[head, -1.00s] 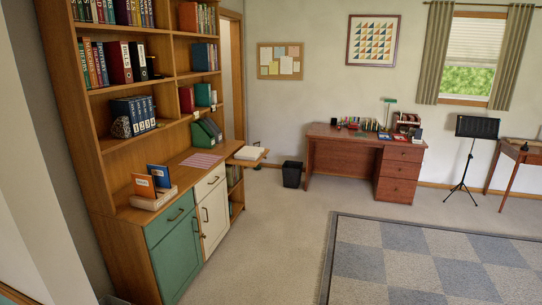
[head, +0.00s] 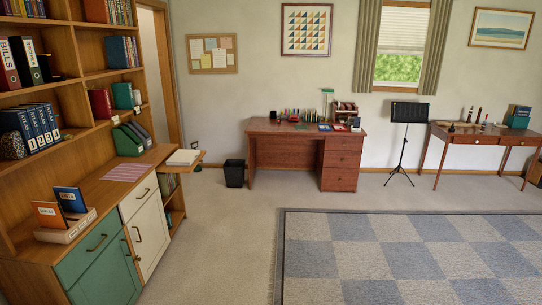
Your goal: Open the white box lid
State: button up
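A low white object (head: 183,157), possibly the white box, lies on a small pull-out wooden shelf (head: 190,166) at the right end of the bookcase unit. It looks flat and closed, but it is too small to make out a lid seam. My gripper and arm are not in the head view.
The bookcase unit (head: 90,205) with green and white doors fills the left side. A dark bin (head: 234,173), a red-brown desk (head: 340,165), a music stand (head: 402,145) and a side table (head: 480,137) line the back. Carpet (head: 215,235) and a checked rug (head: 400,255) are clear.

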aim_at(182, 156)
jog(key=i, duration=1.85)
jog(key=i+u, duration=0.15)
jog(key=i, duration=0.45)
jog(key=i+u, duration=0.2)
jog(key=i, duration=0.4)
jog(key=i+l+u, duration=0.15)
jog(key=i, duration=0.45)
jog(key=i+u, duration=0.4)
jog(key=i, duration=0.15)
jog(key=i+l+u, duration=0.2)
jog(key=i+u, duration=0.2)
jog(key=i, duration=0.15)
